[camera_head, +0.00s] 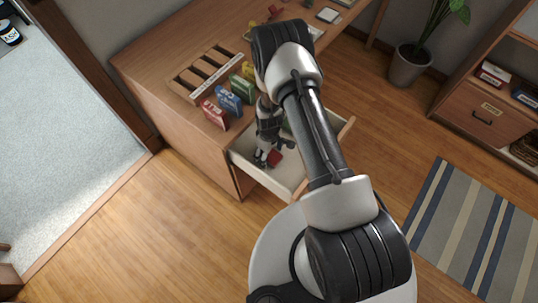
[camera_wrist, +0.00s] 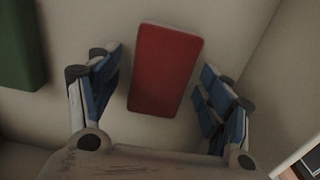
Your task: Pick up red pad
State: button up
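The red pad (camera_wrist: 165,70) is a flat red block lying in the pale open drawer; in the wrist view it is tilted slightly. In the head view the red pad (camera_head: 274,158) shows small beside my gripper's fingers. My gripper (camera_wrist: 162,88) is open, its blue-padded fingers on either side of the red pad's lower part with gaps to both sides. In the head view my gripper (camera_head: 269,157) reaches down into the drawer. Whether the fingers are level with the pad is hard to tell.
A green block (camera_wrist: 20,45) lies in the drawer to the left. The drawer wall (camera_wrist: 262,50) rises close on the right. On the desk (camera_head: 150,65) stand red, blue, green and yellow boxes beside a slotted wooden rack (camera_head: 202,75).

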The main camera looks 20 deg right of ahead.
jog(key=c, duration=0.9)
jog(key=shift+r, duration=0.1)
notch_tip(320, 180, up, 20)
jog(key=p, duration=0.6)
